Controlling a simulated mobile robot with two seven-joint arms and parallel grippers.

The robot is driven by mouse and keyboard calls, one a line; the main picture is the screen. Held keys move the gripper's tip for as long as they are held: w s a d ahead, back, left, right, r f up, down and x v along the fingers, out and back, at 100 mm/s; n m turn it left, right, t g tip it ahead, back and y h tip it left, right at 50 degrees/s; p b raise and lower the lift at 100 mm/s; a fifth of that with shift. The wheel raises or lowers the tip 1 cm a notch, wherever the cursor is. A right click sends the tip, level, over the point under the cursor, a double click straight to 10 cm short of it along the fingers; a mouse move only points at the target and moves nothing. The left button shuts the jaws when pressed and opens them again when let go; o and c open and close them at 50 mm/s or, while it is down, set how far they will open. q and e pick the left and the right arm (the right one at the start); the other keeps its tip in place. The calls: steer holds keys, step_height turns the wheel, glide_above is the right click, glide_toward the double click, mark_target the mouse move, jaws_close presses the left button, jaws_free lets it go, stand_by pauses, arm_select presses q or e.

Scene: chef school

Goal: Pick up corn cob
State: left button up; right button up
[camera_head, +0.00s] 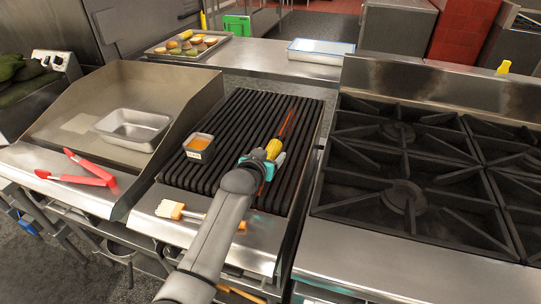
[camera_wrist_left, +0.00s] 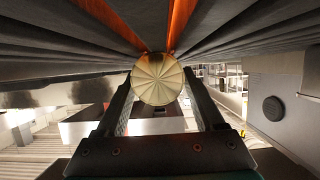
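The corn cob (camera_head: 273,148) is yellow and lies over the black grill grate, right of its middle. My left gripper (camera_head: 263,163) reaches it from the front, with its fingers low at the near end of the cob. In the left wrist view the round, ribbed end of the corn cob (camera_wrist_left: 158,80) sits between the two fingers (camera_wrist_left: 158,95), which lie close against both its sides. The gripper looks shut on the cob. The arm and gripper hide part of the cob in the head view. My right gripper is not in view.
A small metal container (camera_head: 199,146) of orange sauce stands on the grate (camera_head: 240,117), left of the cob. A brush (camera_head: 180,212) lies on the front ledge. Red tongs (camera_head: 90,171) and an empty metal pan (camera_head: 134,127) are at left. Black stove burners (camera_head: 400,196) lie to the right.

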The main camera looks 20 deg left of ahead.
mark_target(269, 152)
arm_select(q)
jaws_close()
stand_by(0.3)
step_height(269, 152, up, 20)
steer(key=p, duration=0.4)
steer(key=shift+p, duration=0.3)
